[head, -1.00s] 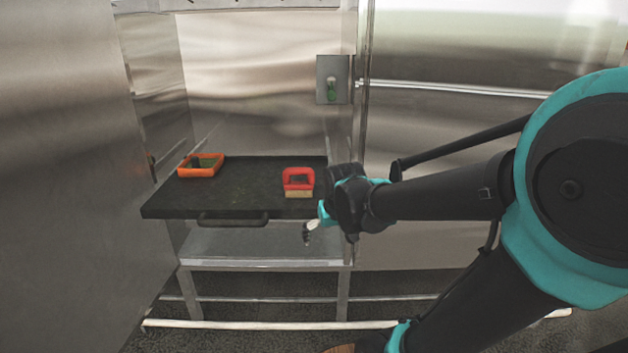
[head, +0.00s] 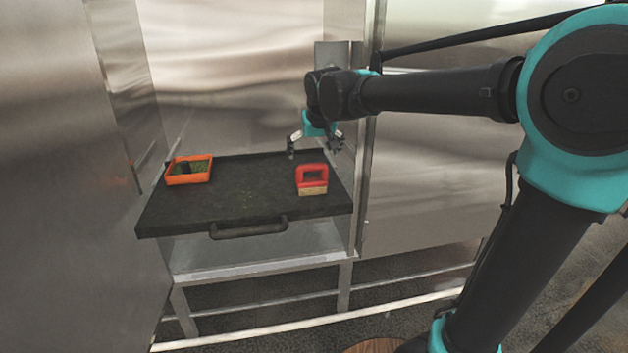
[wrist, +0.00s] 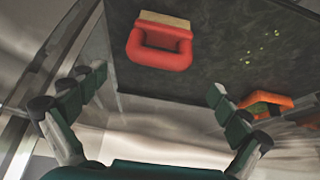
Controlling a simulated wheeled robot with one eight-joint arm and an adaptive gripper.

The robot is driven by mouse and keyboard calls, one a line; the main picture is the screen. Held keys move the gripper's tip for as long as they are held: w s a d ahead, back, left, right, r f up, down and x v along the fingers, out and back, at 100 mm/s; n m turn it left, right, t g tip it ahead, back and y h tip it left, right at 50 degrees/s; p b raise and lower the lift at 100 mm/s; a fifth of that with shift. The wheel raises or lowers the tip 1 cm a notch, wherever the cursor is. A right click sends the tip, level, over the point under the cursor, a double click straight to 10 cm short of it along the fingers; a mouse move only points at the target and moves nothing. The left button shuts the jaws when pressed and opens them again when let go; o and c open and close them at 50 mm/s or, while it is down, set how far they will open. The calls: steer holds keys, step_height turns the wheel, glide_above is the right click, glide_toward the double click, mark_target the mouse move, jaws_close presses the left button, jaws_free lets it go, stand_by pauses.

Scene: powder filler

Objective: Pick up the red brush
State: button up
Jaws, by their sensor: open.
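The red brush (head: 312,178) has a loop handle and a pale bristle block. It stands on the right part of the black tray (head: 240,205). In the wrist view the red brush (wrist: 160,42) shows at the top, ahead of the fingers and apart from them. My gripper (head: 316,147) is open and empty, above the tray and behind the brush in the head view. In the wrist view the fingers of my gripper (wrist: 155,85) are spread wide, with nothing between the tips.
An orange open box (head: 189,171) with dark and green contents stands at the tray's back left. Steel walls close in the left side and back. A grey switch box (head: 331,55) is on the wall behind my arm. The tray's middle is clear except for yellowish specks.

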mark_target(312, 165)
steer(key=x, duration=0.6)
steer(key=shift+f, duration=0.15)
steer(key=shift+s+x, duration=0.1)
steer(key=shift+x, duration=1.5)
steer(key=shift+s+x, duration=0.15)
steer(key=shift+x, duration=1.45)
steer(key=shift+d+f, duration=0.15)
steer(key=c, duration=1.1)
step_height(312, 165, up, 20)
steer(key=shift+r, duration=0.1)
